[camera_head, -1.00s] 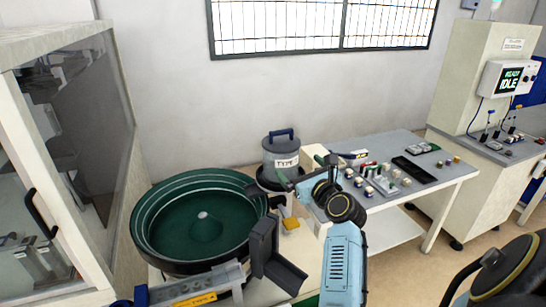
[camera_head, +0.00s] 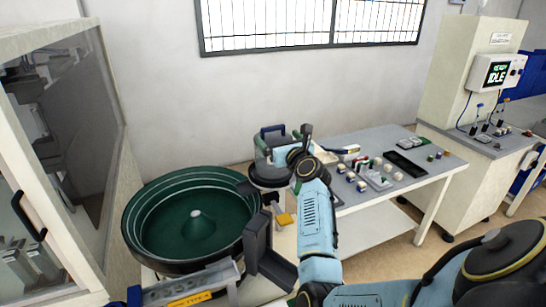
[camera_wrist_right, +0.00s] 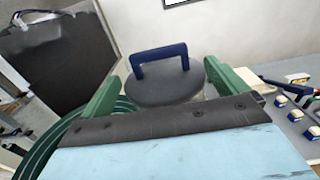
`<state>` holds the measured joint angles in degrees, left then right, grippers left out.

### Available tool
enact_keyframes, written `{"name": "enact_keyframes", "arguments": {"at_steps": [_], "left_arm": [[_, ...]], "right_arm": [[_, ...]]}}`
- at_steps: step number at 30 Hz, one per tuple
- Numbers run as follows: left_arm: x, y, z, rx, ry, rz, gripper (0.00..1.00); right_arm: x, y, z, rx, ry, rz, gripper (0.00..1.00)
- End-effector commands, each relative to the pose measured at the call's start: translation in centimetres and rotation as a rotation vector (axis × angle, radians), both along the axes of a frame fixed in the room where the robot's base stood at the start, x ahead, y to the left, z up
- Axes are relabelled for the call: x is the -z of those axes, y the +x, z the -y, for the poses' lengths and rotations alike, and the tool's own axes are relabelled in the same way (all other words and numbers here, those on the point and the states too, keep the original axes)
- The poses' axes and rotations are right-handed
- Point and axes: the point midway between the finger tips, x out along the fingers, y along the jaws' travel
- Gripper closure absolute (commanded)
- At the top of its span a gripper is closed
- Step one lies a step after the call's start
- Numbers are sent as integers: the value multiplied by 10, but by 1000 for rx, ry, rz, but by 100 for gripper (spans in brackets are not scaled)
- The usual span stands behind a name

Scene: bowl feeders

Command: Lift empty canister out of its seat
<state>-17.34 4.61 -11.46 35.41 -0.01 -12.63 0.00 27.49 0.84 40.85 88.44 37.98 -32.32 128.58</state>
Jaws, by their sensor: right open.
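The canister is a grey cylinder with a dark lid (camera_wrist_right: 165,88) and a blue arched handle (camera_head: 272,129). It stands upright in a dark round seat (camera_head: 270,178) behind the bowl feeder. In the wrist view the handle (camera_wrist_right: 158,53) is fully visible. My right gripper (camera_head: 285,142) is open at the canister's upper part. Its two green fingers lie on either side of the lid in the wrist view. I cannot tell whether they touch it. My arm hides part of the canister's right side and its label.
The green bowl feeder (camera_head: 150,235) fills the front left, with a dark block (camera_head: 258,240) at its right. A glass-fronted cabinet (camera_head: 70,130) stands left. A table (camera_head: 360,205) with small parts is right, a control cabinet (camera_head: 460,75) beyond. Above the canister the wall is clear.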

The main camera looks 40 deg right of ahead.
Motion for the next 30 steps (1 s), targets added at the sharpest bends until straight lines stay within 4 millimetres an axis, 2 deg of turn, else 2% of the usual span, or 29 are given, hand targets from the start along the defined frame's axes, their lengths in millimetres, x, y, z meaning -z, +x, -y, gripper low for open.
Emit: {"name": "enact_keyframes", "arguments": {"at_steps": [3, 6, 15, 17, 30], "left_arm": [[2, 1, 0, 0, 0, 2, 64], [3, 3, 0, 0, -1, 5, 64], [3, 4, 1, 1, -1, 7, 64], [3, 4, 1, 1, -1, 7, 64], [3, 4, 1, 0, -1, 7, 64]], "right_arm": [[0, 15, 5, -1, -1, 0, 2], [0, 22, 8, 1, -1, -1, 2], [0, 26, 8, 1, 0, -1, 2], [0, 26, 8, 1, 0, -1, 8], [0, 25, 8, 1, 1, -1, 66]]}}
